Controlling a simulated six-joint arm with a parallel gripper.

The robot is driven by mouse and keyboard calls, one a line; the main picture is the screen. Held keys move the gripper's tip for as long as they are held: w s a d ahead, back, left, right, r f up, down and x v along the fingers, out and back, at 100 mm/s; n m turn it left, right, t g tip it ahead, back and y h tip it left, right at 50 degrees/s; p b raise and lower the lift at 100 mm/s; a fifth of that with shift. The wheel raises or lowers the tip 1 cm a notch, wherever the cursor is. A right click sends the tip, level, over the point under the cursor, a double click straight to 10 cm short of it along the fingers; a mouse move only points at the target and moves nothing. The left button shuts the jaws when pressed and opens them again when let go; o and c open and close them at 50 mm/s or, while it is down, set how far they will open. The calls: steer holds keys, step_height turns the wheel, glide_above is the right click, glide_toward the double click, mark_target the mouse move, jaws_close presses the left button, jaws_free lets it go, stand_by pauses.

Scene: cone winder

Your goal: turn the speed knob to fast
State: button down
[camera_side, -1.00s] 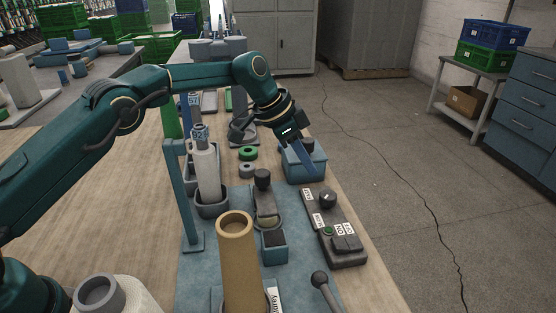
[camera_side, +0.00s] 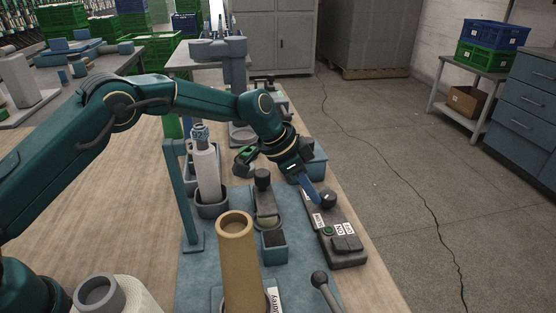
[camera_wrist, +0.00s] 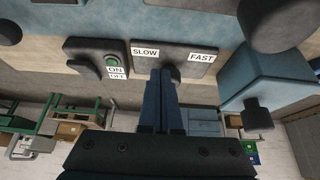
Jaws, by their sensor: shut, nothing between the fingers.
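The speed knob (camera_side: 328,198) is a dark round knob at the far end of the grey control panel (camera_side: 346,258). In the wrist view the panel carries a SLOW label (camera_wrist: 145,54) and a FAST label (camera_wrist: 202,58). My gripper (camera_side: 314,201) is shut and empty, its blue fingers pointing down beside the knob's left side. In the wrist view my gripper (camera_wrist: 166,74) reaches the panel edge between the two labels and hides part of the knob. I cannot tell whether the fingers touch the knob or which way it points.
A green button (camera_side: 328,231) with ON and OFF labels and a dark switch sit on the near part of the panel. A blue box (camera_side: 318,160) stands behind. A tan cone (camera_side: 236,262) and a ball-topped lever (camera_side: 320,279) stand in front. The floor right of the bench is clear.

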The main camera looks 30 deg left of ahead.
steer(key=shift+f, duration=0.55)
steer(key=shift+w+d, duration=0.1)
steer(key=shift+w, duration=0.2)
